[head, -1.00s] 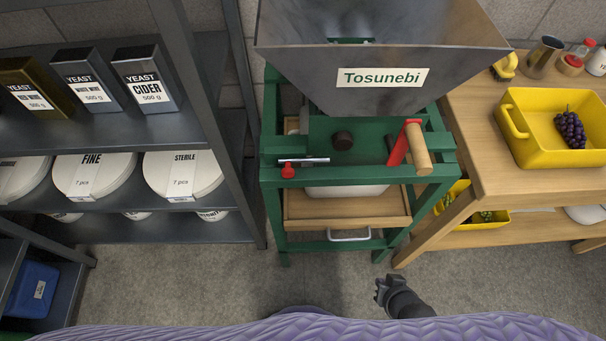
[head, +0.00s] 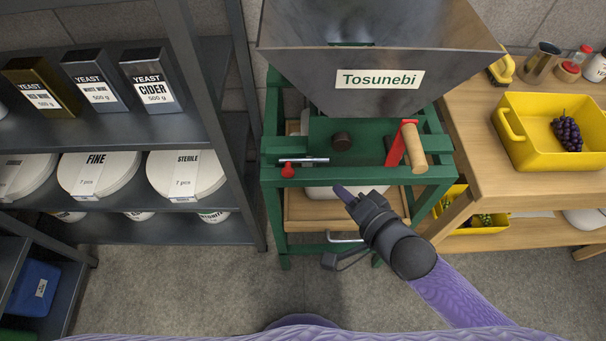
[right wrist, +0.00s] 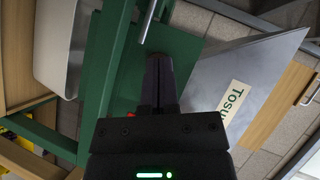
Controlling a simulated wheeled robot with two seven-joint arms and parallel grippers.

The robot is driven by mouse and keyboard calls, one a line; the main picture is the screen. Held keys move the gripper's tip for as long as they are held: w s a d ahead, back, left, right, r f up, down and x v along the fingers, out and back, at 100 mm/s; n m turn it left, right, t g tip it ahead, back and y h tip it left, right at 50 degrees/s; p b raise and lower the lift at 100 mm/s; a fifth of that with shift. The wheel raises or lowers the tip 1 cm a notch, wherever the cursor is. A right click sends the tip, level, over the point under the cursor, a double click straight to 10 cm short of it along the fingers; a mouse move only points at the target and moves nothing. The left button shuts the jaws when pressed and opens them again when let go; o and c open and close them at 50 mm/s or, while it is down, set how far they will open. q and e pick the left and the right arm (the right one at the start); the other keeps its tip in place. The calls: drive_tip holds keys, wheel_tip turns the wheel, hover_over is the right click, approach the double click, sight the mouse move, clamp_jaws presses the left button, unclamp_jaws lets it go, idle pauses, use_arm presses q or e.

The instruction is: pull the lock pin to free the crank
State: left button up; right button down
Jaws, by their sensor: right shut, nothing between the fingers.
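The lock pin (head: 310,161) is a silver rod with a red knob (head: 288,171), lying sideways at the front left of the green press frame (head: 350,178). A metal rod, likely the pin, shows at the top of the right wrist view (right wrist: 150,22). The crank (head: 396,148) is a red arm with a wooden handle (head: 414,148) at the frame's front right. My right gripper (head: 341,192) is shut and empty, in front of the frame, right of the pin and apart from it. Its closed fingers show in the right wrist view (right wrist: 158,70). My left gripper is out of view.
A grey hopper (head: 380,98) marked Tosunebi overhangs the frame. A wooden drawer (head: 300,212) with a metal handle lies below. Dark shelving (head: 215,110) stands left. A wooden table (head: 480,150) with a yellow tub (head: 540,152) stands right.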

sight(287, 176)
drive_tip(key=b+x, duration=0.1)
drive_tip(key=x, duration=0.2)
drive_tip(key=b+x, duration=0.1)
drive_tip(key=x, duration=0.2)
drive_tip(key=s+a+f+b+x, duration=0.1)
drive_tip(key=x, duration=0.2)
drive_tip(key=shift+w+a+f+b, duration=0.1)
drive_tip(key=shift+w+a+b, duration=0.15)
drive_tip(key=shift+a+b, duration=0.1)
drive_tip(key=shift+a+f, duration=0.2)
drive_tip(key=shift+a, duration=0.3)
drive_tip(key=shift+a, duration=0.1)
drive_tip(key=a, duration=0.3)
drive_tip(key=shift+a, duration=0.15)
drive_tip(key=shift+r, duration=0.1)
